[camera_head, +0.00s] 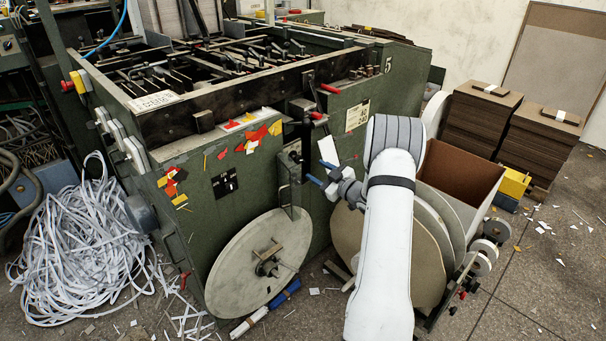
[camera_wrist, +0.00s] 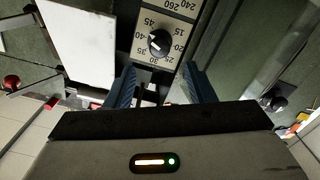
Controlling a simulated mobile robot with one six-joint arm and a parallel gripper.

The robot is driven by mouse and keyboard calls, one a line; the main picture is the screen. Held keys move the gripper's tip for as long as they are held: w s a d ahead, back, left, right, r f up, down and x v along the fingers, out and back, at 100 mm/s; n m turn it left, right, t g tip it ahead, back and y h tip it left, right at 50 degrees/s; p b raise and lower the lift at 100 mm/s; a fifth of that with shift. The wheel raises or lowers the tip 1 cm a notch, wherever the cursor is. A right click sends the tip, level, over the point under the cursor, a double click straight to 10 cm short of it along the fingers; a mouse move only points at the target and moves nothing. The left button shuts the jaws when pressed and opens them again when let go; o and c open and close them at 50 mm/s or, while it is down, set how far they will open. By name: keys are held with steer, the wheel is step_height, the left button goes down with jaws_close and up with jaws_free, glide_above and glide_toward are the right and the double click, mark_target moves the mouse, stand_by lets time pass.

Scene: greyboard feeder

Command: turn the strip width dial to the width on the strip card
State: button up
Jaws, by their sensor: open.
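The strip width dial (camera_wrist: 160,42) is a black knob on a pale plate with printed numbers from 15 to 45, at the top middle of the wrist view. Its white mark seems to point left, near 35 to 40; the exact setting is too small to tell. My gripper (camera_wrist: 160,72) is open, with its blue fingers apart below the dial, one to each side, and nothing between them. In the head view my gripper (camera_head: 321,173) is beside the green machine's front. A white card (camera_wrist: 82,38) is left of the dial; no writing is readable on it.
The green machine (camera_head: 258,190) carries a large pale disc (camera_head: 245,260) left of my arm. A brown open box (camera_head: 462,176) and stacked boards (camera_head: 478,118) stand at right. Heaped white strips (camera_head: 80,250) lie at left. Paper scraps litter the floor.

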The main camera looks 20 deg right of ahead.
mark_target(300, 160)
steer(key=shift+b+x, duration=0.3)
steer(key=shift+x, duration=3.55)
steer(key=shift+r, duration=0.1)
steer(key=shift+c, duration=0.6)
steer(key=c, duration=0.9)
steer(key=n+b, duration=0.2)
steer(key=b, duration=0.1)
steer(key=shift+s+f, duration=0.1)
steer(key=shift+f, duration=0.3)
steer(key=shift+r+n+b, duration=0.1)
steer(key=shift+n+b, duration=0.7)
steer(key=shift+b, duration=0.45)
steer(key=shift+r+n+b, duration=0.2)
steer(key=shift+n+b, duration=0.15)
steer(key=shift+n, duration=0.15)
steer(key=o, duration=1)
